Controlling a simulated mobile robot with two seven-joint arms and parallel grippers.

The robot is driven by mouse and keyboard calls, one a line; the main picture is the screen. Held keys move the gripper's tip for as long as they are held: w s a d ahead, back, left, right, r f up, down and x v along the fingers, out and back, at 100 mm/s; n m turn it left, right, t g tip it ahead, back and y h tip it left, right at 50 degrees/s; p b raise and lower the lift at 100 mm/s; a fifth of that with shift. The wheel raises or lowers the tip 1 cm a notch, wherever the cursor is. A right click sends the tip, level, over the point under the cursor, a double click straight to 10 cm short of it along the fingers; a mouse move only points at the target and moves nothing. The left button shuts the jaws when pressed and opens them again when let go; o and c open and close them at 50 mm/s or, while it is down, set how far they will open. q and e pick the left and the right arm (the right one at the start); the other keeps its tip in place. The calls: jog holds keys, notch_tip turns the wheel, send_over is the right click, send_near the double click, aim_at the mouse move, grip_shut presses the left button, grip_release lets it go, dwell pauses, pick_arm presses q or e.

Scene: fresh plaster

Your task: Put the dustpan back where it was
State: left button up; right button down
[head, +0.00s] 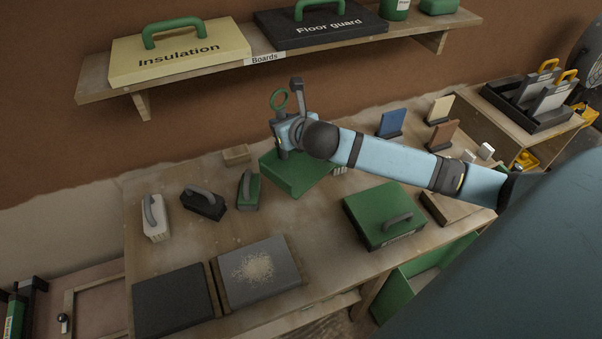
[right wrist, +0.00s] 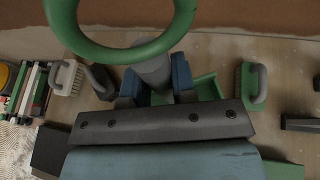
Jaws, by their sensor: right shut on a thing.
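The dustpan has a green hanging ring (head: 279,99) and a grey handle, which also shows in the right wrist view (right wrist: 152,70). My right gripper (head: 287,132) is shut on this handle above the back of the workbench. Below the gripper is a green body (head: 292,176), seemingly the pan; I cannot tell whether it touches the bench. In the right wrist view, part of this green (right wrist: 207,88) shows behind the fingers, with the rest hidden. My left gripper is not in view.
Three brushes, white (head: 156,222), black (head: 204,203) and green (head: 248,192), stand left on the bench (head: 300,222). Dark and grey boards (head: 258,270) lie in front, the grey one with crumbs. A green lidded box (head: 378,214) stands right. A shelf (head: 285,58) overhangs the back.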

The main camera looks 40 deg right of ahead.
aim_at(285, 105)
jog(key=w+d+r, duration=0.2)
jog(key=shift+w+d+r+b, duration=0.25)
jog(key=shift+d+r+b, duration=0.05)
jog(key=shift+d+r, duration=0.1)
jog(key=shift+w+d+f+b, duration=0.1)
jog(key=shift+d+f+b, duration=0.1)
jog(key=shift+f, duration=4.65)
jog(key=shift+w+d+f+b, duration=0.1)
jog(key=shift+f+b, duration=0.05)
jog(key=shift+f, duration=4.7)
jog(key=c, duration=0.9)
grip_release()
jog(key=shift+a+f, duration=0.1)
jog(key=shift+f, duration=0.05)
jog(key=shift+c, duration=0.2)
